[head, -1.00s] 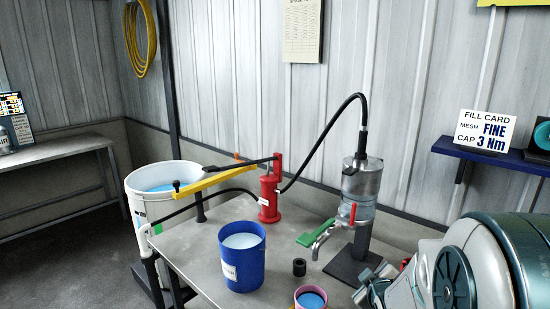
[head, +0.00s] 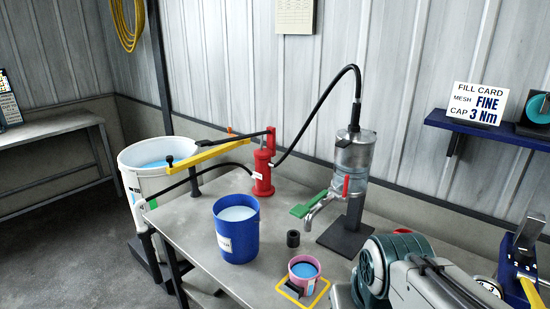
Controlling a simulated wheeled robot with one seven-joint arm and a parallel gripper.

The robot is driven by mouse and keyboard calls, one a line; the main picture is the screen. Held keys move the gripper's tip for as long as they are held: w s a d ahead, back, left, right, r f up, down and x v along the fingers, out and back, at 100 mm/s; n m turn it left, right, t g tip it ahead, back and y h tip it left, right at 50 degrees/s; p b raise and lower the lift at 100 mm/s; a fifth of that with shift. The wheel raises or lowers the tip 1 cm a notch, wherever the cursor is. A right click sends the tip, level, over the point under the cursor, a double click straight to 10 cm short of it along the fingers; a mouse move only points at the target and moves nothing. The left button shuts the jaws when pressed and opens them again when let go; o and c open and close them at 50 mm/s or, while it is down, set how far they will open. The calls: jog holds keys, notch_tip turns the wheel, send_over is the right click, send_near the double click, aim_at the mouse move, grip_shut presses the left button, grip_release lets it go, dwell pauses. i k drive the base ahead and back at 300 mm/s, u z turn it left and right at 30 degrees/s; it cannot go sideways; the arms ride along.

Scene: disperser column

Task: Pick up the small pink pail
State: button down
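The small pink pail (head: 292,274) stands upright near the front edge of the grey table in the head view, with blue liquid inside. A small dark piece shows low on its front; I cannot tell what it is. The pail stands within a yellow square outline (head: 325,291). My teal and white arm is at the lower right, to the right of the pail.
A blue bucket (head: 237,240) stands left of the pail, and a small black cylinder (head: 293,239) behind it. The metal column (head: 354,160) with a spout rises behind. A red pump (head: 263,176) and large white bucket (head: 140,190) are farther back left.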

aim_at(304, 270)
jog(key=u, duration=1.95)
jog(key=i, duration=2.05)
jog(key=z, duration=3.4)
